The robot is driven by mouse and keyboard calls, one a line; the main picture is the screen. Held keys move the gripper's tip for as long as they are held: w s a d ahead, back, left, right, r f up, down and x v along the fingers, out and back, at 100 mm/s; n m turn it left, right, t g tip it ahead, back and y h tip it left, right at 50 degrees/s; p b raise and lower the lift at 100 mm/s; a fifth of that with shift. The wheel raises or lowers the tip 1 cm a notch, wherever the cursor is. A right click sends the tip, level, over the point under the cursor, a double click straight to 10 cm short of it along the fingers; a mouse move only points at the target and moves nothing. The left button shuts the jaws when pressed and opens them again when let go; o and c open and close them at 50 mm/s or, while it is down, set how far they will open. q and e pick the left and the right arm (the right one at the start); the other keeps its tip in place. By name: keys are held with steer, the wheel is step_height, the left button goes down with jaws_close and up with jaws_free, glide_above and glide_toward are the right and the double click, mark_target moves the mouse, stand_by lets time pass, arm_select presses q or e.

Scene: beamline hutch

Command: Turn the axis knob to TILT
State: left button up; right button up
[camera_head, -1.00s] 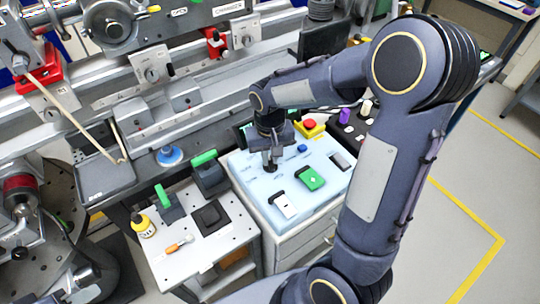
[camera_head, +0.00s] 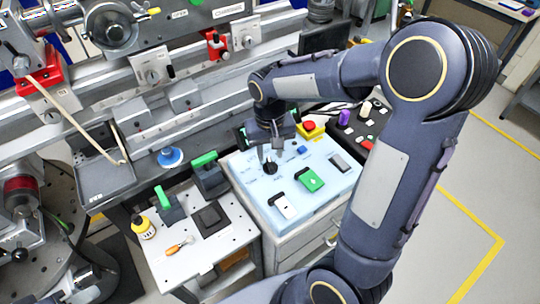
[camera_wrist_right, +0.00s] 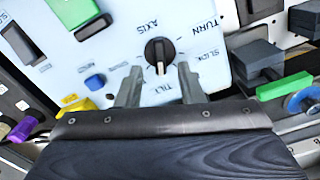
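The black axis knob (camera_head: 270,168) sits on the light blue control panel (camera_head: 245,171). In the right wrist view the knob (camera_wrist_right: 159,50) shows whole, and its pale pointer mark faces down toward the printed word TILT (camera_wrist_right: 155,87). The words AXIS and TURN are printed on its other side. My right gripper (camera_head: 266,152) hangs just above the knob in the head view. In the wrist view its two fingers (camera_wrist_right: 159,86) are spread apart with nothing between them, and they look clear of the knob. My left gripper is not in view.
A green switch (camera_head: 310,179), a white switch (camera_head: 284,206), a blue button (camera_head: 302,149) and a red stop button on yellow (camera_head: 310,128) are near the knob. Green-handled blocks (camera_head: 208,172) stand left of the panel. Bare floor lies at right.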

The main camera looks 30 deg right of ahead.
mark_target(270, 162)
step_height(270, 162, up, 5)
steer(key=shift+f, duration=0.1)
stand_by(0.6)
